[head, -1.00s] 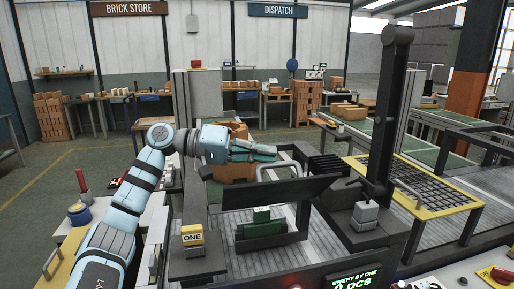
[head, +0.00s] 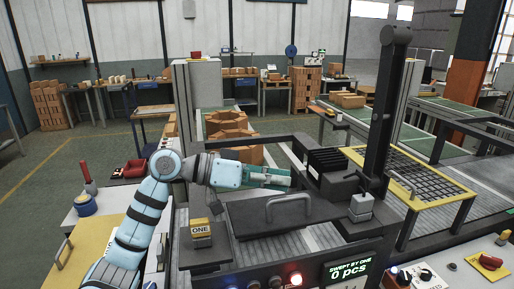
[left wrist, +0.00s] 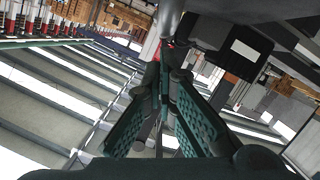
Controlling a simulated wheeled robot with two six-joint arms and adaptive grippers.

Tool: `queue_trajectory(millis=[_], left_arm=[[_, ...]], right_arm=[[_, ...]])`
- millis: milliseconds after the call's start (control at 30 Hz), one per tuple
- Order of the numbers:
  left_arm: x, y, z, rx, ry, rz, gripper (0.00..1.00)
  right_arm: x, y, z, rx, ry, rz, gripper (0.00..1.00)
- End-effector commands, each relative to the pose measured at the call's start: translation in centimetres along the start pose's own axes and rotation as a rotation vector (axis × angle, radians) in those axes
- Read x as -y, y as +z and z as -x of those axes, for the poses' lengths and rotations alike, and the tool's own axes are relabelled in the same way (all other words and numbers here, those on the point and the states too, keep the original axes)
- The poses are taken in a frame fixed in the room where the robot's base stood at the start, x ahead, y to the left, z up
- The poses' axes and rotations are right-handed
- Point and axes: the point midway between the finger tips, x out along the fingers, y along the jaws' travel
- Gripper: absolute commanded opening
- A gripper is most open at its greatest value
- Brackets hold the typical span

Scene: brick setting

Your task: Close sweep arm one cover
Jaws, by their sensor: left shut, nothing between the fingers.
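The sweep arm one cover (head: 265,219) is a dark panel with a grey handle (head: 288,201), in the middle of the head view. My right gripper is not in view.
A dark upright post (head: 381,125) stands right of the cover, with a grey block (head: 361,206) at its foot. A display (head: 347,270) reads "SWEPT BY ONE 0 pcs". Bricks (head: 227,122) are stacked behind the gripper. A yellow-framed grid (head: 420,183) lies to the right.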

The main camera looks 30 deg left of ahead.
Motion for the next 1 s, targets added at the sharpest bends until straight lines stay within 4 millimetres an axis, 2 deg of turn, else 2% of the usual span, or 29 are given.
queue_trajectory(millis=[133,400,867,1000], left_arm=[[-0.1,1.1,-0.7,0.001,-0.016,-0.071,0.0],[-0.4,1.8,-1.4,0.002,-0.03,-0.14,0.0],[-0.4,1.8,-1.4,0.003,-0.03,-0.146,0.0],[-0.6,1.1,-1.2,0.002,-0.031,-0.145,0.0]], right_arm=[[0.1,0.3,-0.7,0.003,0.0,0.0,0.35],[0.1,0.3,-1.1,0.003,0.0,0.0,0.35],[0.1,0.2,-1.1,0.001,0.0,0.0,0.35],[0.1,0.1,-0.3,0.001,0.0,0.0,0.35]])
